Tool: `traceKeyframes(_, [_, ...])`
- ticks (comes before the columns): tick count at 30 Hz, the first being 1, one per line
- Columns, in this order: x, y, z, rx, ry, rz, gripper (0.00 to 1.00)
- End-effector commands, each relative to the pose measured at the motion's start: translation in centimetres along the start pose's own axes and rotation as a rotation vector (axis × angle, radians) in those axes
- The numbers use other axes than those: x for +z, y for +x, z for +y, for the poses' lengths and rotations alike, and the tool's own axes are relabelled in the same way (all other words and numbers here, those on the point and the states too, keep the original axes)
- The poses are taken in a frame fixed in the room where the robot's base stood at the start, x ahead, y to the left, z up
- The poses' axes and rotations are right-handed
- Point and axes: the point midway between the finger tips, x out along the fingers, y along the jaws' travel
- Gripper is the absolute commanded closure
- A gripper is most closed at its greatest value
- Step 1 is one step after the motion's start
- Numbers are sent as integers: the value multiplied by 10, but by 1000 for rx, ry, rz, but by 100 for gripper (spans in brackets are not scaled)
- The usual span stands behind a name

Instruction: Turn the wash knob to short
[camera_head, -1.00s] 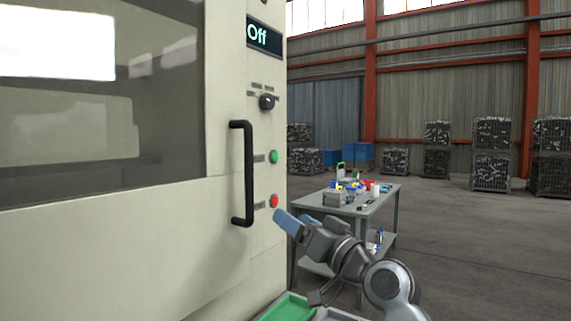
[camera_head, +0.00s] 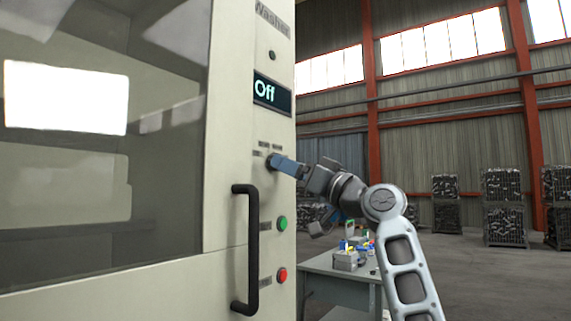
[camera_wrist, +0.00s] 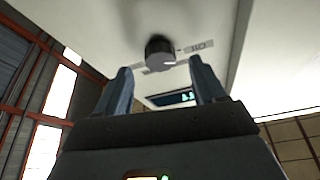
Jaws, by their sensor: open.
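The wash knob (camera_head: 270,161) is a small dark round knob on the cream washer panel, below a display (camera_head: 272,93) that reads "Off". My gripper (camera_head: 278,163) is at the knob in the head view, and its blue fingers partly cover it. In the wrist view the knob (camera_wrist: 160,50) shows as a dark cylinder between and beyond the two open fingertips (camera_wrist: 158,72). The gripper is open and empty. Small labels (camera_wrist: 198,47) sit around the knob, too small to read. I cannot tell whether a finger touches the knob.
A black vertical handle (camera_head: 252,250) stands out from the door left of and below the knob. A green button (camera_head: 282,223) and a red button (camera_head: 282,274) are below it. A workbench (camera_head: 330,268) with small items stands at the right behind.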

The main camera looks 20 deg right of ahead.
Motion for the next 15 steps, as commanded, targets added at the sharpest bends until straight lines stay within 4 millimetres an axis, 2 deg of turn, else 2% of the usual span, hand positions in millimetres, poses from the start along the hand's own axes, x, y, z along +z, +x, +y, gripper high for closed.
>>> traceKeyframes(1, [-1, 8, 0, 0, 1, 0, 31])
traceKeyframes(6, [-1, 22, 0, 0, 1, 1, 31])
traceKeyframes(15, [0, 25, 0, 1, 0, 1, 31])
